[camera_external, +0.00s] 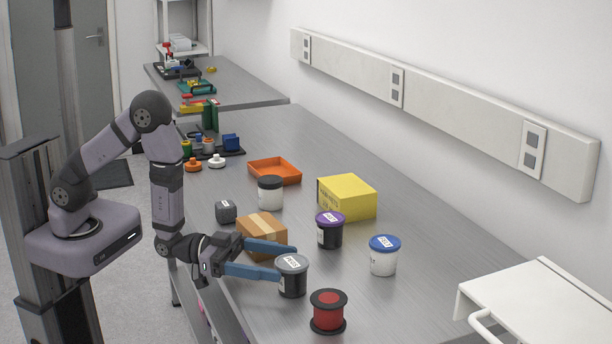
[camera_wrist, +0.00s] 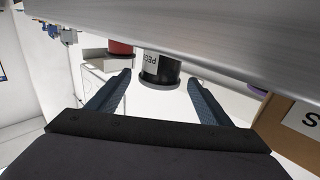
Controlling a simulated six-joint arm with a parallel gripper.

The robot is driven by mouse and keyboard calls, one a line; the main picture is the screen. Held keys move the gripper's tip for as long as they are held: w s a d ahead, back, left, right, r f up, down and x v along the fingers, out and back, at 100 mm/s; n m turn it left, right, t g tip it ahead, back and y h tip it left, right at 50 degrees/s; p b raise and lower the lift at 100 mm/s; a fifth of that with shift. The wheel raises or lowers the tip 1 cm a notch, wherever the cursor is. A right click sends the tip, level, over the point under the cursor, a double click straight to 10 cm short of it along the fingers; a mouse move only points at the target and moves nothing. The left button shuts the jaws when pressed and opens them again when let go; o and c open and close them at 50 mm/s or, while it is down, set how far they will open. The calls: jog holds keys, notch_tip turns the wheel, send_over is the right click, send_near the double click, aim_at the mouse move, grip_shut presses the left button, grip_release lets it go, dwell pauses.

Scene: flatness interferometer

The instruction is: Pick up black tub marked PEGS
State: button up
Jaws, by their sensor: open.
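The black tub marked PEGS (camera_external: 292,283) has a grey lid and stands upright near the front edge of the bench. It also shows in the wrist view (camera_wrist: 168,70), upside down, with part of the PEGS label readable on its side. My gripper (camera_external: 285,262) is open, with its two blue fingers reaching towards the tub. In the wrist view the tub appears between and beyond the fingertips (camera_wrist: 160,82). Nothing is held. The outside view does not show clearly how far the fingers reach around the tub.
A red spool (camera_external: 328,312) stands in front of the tub. A purple-lidded tub (camera_external: 329,233) and a blue-lidded tub (camera_external: 383,258) stand behind and to the right. A cardboard box (camera_external: 262,233) lies close beside my gripper, with a yellow box (camera_external: 346,198) farther back.

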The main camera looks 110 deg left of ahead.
jog(key=shift+w+a, duration=0.1)
jog(key=shift+w, duration=0.95)
jog(key=shift+c, duration=0.3)
jog(key=c, duration=1)
jog(key=shift+r, duration=0.2)
jog(key=shift+r, duration=4.9)
